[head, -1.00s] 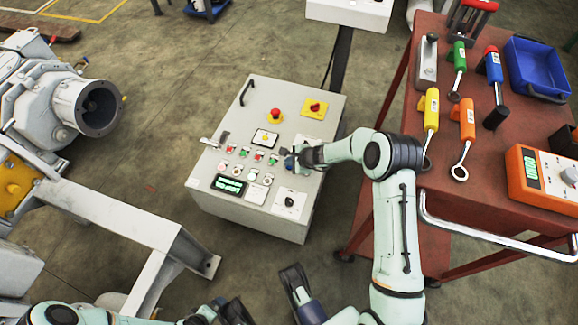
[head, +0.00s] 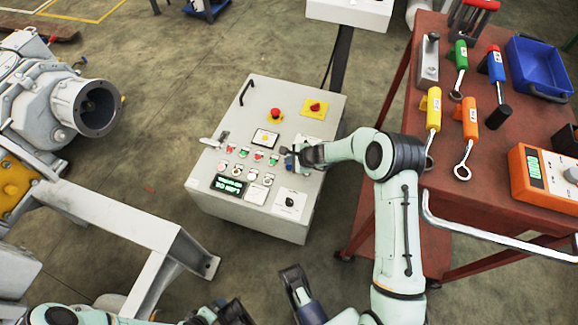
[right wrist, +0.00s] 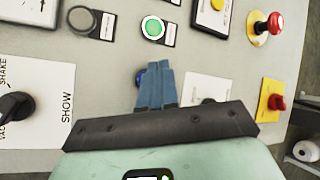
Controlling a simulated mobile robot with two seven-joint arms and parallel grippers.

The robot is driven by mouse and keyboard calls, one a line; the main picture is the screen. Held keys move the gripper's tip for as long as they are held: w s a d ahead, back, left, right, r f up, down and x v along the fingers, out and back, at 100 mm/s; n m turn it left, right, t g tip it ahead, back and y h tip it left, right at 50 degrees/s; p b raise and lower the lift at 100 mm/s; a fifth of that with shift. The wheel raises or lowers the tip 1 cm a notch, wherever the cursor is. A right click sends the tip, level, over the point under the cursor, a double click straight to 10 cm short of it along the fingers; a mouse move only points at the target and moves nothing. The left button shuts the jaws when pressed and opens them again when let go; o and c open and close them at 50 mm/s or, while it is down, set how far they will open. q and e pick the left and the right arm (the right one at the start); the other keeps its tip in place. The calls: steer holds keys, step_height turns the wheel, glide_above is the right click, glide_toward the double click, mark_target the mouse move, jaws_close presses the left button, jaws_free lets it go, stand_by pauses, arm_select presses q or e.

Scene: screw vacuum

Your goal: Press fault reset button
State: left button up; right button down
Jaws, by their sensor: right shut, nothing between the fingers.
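The grey control box (head: 222,130) stands on the floor in the middle of the head view, its sloped panel carrying several small buttons. My right gripper (head: 292,158) is over the right part of the panel, shut and empty. In the right wrist view its closed blue-grey fingers (right wrist: 157,80) point at the panel. A blue button (right wrist: 139,76) shows just left of the fingertips, partly hidden by them. I cannot tell whether they touch it. A green-lit button (right wrist: 153,28) is beyond. My left gripper (head: 222,311) is at the bottom edge, its jaws unclear.
A red emergency stop (head: 275,115) and a red switch on a yellow plate (head: 314,106) sit higher on the panel. A green-lit display (head: 229,186) is lower left. A red-brown table (head: 455,200) with tools stands right, grey machinery (head: 60,105) left.

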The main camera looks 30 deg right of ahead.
steer(key=shift+s+a+f, duration=0.2)
steer(key=shift+f, duration=0.3)
steer(key=shift+s+a+f, duration=0.15)
steer(key=shift+s+f, duration=0.05)
steer(key=shift+f, duration=0.25)
steer(key=shift+s+a+r+b, duration=0.1)
steer(key=shift+s+r+b, duration=0.15)
steer(key=shift+b, duration=0.25)
steer(key=shift+r, duration=0.1)
steer(key=r+p, duration=0.3)
steer(key=shift+s+d+r, duration=0.1)
steer(key=shift+s+d, duration=0.15)
steer(key=shift+s, duration=0.05)
steer(key=r+p, duration=0.2)
steer(key=shift+w+a+r, duration=0.1)
steer(key=shift+w+r, duration=0.1)
steer(key=shift+r, duration=0.1)
steer(key=shift+f, duration=0.1)
